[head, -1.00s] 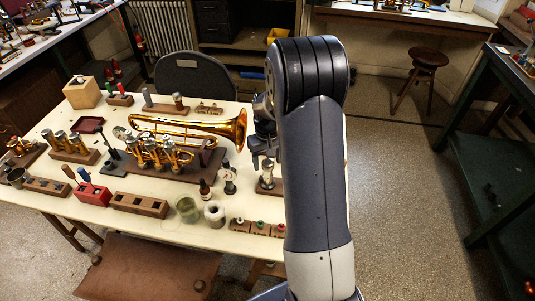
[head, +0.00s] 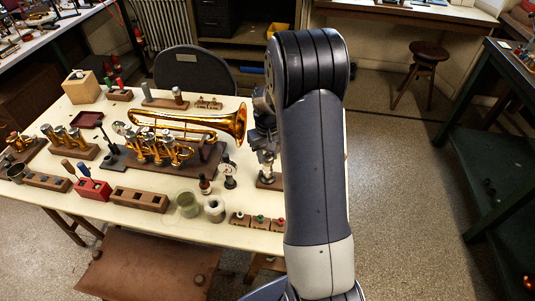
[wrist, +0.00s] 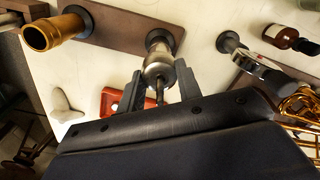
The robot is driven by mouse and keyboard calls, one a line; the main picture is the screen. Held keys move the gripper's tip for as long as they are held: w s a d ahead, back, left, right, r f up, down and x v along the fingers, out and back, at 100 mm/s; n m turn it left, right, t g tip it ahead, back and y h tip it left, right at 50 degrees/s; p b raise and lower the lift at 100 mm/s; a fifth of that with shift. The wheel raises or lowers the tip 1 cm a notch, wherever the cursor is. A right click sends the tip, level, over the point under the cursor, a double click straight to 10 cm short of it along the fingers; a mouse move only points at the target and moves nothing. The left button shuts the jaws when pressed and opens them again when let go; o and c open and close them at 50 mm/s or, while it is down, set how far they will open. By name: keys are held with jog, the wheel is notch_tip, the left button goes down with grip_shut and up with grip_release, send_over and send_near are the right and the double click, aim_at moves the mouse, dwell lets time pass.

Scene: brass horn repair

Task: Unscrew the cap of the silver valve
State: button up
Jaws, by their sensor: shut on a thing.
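The silver valve (wrist: 158,68) stands upright on a brown wooden base (wrist: 125,30) in the wrist view. My gripper (wrist: 160,78) is shut on the upper end of the silver valve, one dark finger on each side. A thin dark stem shows between the fingers. The cap's edge against the body cannot be made out clearly. In the head view my gripper (head: 266,150) is at the right side of the table, over the valve's wooden base (head: 268,183). My arm hides part of that area.
A brass-coloured cylinder (wrist: 55,32) shares the base. A dial gauge (wrist: 262,72) and a dark bottle (wrist: 280,37) stand nearby. A red piece (wrist: 112,102) lies beside my left finger. The brass horn (head: 180,125) lies left of my gripper on the cream table (head: 75,205).

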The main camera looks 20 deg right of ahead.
jog(key=shift+c, duration=0.9)
jog(key=n, duration=0.4)
jog(key=shift+n, duration=0.6)
jog(key=n, duration=0.3)
jog(key=shift+a+n, duration=0.1)
jog(key=shift+n, duration=1)
jog(key=shift+n, duration=1.1)
jog(key=shift+n+b, duration=0.3)
jog(key=shift+n, duration=1.1)
